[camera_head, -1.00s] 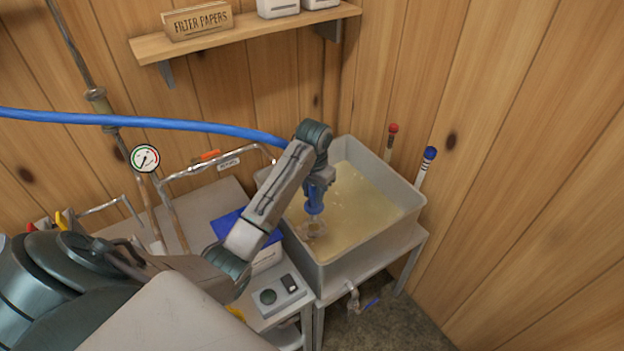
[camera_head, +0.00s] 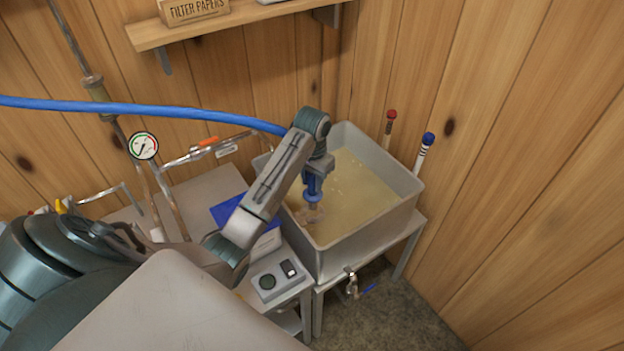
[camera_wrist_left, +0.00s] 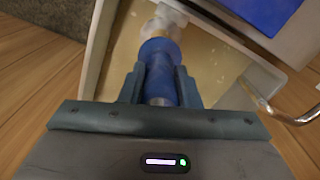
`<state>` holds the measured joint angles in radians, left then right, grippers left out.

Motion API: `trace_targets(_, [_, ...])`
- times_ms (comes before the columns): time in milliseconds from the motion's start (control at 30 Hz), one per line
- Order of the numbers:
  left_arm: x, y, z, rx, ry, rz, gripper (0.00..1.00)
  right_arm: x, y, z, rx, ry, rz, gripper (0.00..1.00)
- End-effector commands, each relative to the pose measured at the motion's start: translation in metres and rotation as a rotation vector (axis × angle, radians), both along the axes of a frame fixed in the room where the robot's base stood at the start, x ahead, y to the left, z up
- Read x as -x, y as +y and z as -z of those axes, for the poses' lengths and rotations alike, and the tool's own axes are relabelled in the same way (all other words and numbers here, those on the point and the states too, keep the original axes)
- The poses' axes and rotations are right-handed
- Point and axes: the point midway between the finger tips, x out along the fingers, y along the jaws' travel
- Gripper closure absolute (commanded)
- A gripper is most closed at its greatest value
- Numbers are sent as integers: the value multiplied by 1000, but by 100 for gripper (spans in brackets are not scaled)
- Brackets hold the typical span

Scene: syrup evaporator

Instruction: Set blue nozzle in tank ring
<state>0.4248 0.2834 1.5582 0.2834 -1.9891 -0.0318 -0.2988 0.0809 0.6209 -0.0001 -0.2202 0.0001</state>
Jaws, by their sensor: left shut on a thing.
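The blue nozzle (camera_head: 313,197) is in my left gripper (camera_head: 314,178), upright over the near left part of the tank (camera_head: 403,220), which holds a yellowish liquid. In the left wrist view the blue nozzle (camera_wrist_left: 158,62) sits between the two fingers of my left gripper (camera_wrist_left: 160,82), which are shut on it. Below its tip, foam or a pale translucent part (camera_wrist_left: 166,22) shows at the liquid. I cannot make out the tank ring clearly, nor whether the nozzle touches it. My right gripper is not in view.
A blue hose (camera_head: 150,111) crosses from the left towards my left arm. A pressure gauge (camera_head: 143,146), a pipe with an orange handle (camera_head: 208,143) and a control box (camera_head: 277,279) stand left of the tank.

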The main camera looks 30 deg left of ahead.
Motion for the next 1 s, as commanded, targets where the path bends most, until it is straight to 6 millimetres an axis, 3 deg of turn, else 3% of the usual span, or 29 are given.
trace_targets(167, [0,0,7,0,1,0,100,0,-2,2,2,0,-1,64])
trace_targets(600, [0,1,51,0,1,0,100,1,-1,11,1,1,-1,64])
trace_targets(1000, [0,2,54,0,0,0,100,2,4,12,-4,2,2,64])
